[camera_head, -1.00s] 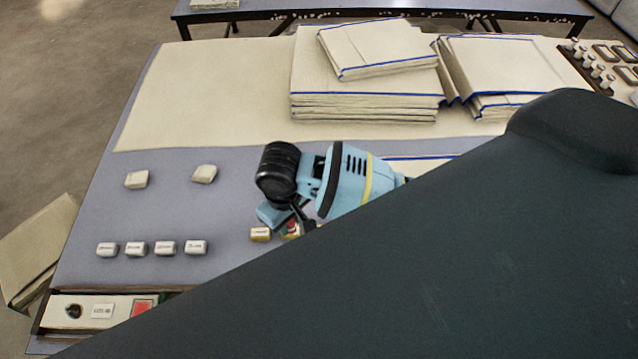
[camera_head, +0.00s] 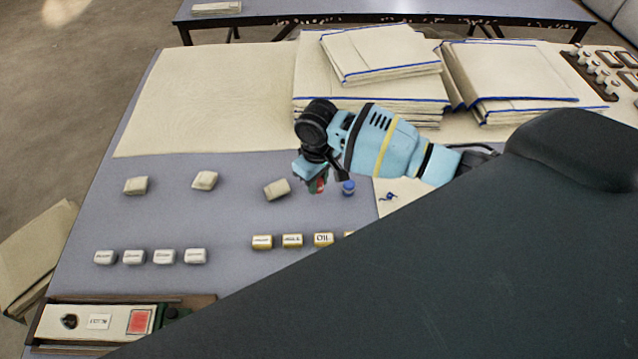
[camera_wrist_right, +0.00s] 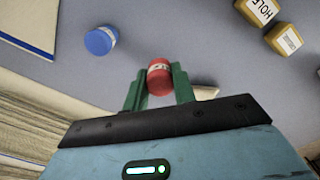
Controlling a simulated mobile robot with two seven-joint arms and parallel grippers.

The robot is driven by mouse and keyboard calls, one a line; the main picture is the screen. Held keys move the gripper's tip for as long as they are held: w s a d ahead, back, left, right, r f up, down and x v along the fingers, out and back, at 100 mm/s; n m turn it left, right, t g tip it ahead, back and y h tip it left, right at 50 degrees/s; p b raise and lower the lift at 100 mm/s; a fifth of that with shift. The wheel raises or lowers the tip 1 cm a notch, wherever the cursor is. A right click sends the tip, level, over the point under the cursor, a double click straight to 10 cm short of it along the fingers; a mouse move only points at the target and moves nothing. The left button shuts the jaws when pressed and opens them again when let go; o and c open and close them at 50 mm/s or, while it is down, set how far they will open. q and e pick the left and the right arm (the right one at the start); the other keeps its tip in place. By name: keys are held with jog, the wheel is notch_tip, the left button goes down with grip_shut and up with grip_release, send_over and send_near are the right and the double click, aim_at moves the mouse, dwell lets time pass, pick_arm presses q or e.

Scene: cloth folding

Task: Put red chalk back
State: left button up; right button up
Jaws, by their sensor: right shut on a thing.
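The red chalk (camera_wrist_right: 159,77) is a short red piece with a pale label band, held between the green fingers of my right gripper (camera_wrist_right: 158,88) in the right wrist view. In the head view my right gripper (camera_head: 318,184) is above the grey table, and only a little red shows between its fingers. A blue chalk piece (camera_head: 348,187) stands on the table just right of the gripper; it also shows in the right wrist view (camera_wrist_right: 101,41). My left gripper is in neither view.
Three cream blocks, one of them at the left (camera_head: 136,186), lie on the table. A row of white labelled blocks (camera_head: 164,257) and yellow labelled blocks (camera_head: 292,241) sits nearer. Folded cloth stacks (camera_head: 370,108) stand behind. My dark arm covers the lower right.

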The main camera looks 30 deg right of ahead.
aim_at(320, 186)
jog(key=shift+w+d, duration=0.15)
jog(key=shift+d, duration=0.05)
jog(key=shift+w+d, duration=0.35)
jog(key=shift+d, duration=0.05)
notch_tip(320, 186, down, 3)
jog(key=shift+s+a+r, duration=0.1)
jog(key=shift+f, duration=0.35)
jog(key=shift+f+b, duration=0.2)
jog(key=shift+b, duration=0.1)
jog(key=o, duration=0.9)
jog(key=shift+o, duration=0.2)
